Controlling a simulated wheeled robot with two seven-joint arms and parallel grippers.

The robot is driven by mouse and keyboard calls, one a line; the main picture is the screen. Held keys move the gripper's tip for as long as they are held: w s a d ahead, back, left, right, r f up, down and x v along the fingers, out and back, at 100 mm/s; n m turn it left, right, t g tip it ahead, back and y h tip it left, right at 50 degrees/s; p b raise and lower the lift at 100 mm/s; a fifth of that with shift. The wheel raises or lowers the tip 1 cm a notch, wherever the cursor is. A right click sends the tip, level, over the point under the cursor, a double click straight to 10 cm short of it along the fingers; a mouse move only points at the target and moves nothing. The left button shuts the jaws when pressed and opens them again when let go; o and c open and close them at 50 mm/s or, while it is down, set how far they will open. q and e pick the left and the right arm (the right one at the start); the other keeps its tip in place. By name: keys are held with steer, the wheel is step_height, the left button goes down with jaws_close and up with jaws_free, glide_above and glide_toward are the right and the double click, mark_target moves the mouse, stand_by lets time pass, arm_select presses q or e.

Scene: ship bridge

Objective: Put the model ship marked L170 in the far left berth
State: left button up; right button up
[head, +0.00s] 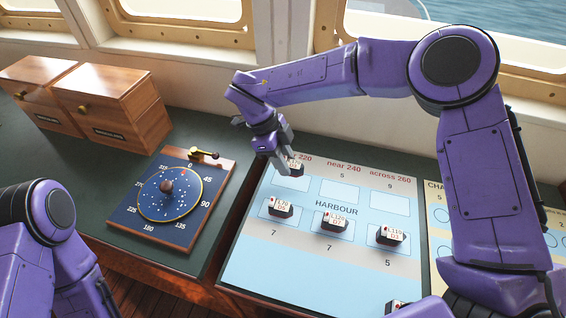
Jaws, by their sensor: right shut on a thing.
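My right gripper (281,158) reaches down over the far left berth (289,183) of the harbour board (262,262). It is shut on a small model ship (295,168), dark-hulled with a pale top and a red spot. The ship is at the back of that berth; I cannot tell whether it touches the board. Its marking is hidden or too small to read. My left gripper is out of view; only part of the left arm shows at the lower left.
Other ships stand in the near left (281,208), near middle (334,222) and near right (390,235) berths. Another ship (397,306) shows at the bottom edge. The far middle (340,192) and far right (389,203) berths are empty. A compass panel (170,198) and wooden boxes (112,108) stand left.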

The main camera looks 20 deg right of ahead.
steer(key=shift+w+f, duration=0.4)
steer(key=shift+w, duration=0.15)
steer(key=shift+w+f, duration=0.1)
steer(key=shift+f, duration=0.05)
steer(key=shift+s+f+p, duration=0.4)
steer(key=shift+s+f, duration=0.3)
steer(key=shift+f, duration=0.55)
steer(key=shift+w+f, duration=0.25)
steer(key=shift+w, duration=0.15)
steer(key=o, duration=1)
steer(key=shift+s+r, duration=0.15)
steer(key=shift+s, duration=0.05)
arm_select(q)
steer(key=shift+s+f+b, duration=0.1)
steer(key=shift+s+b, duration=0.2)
steer(key=shift+b, duration=0.45)
arm_select(e)
steer(key=shift+v, duration=6)
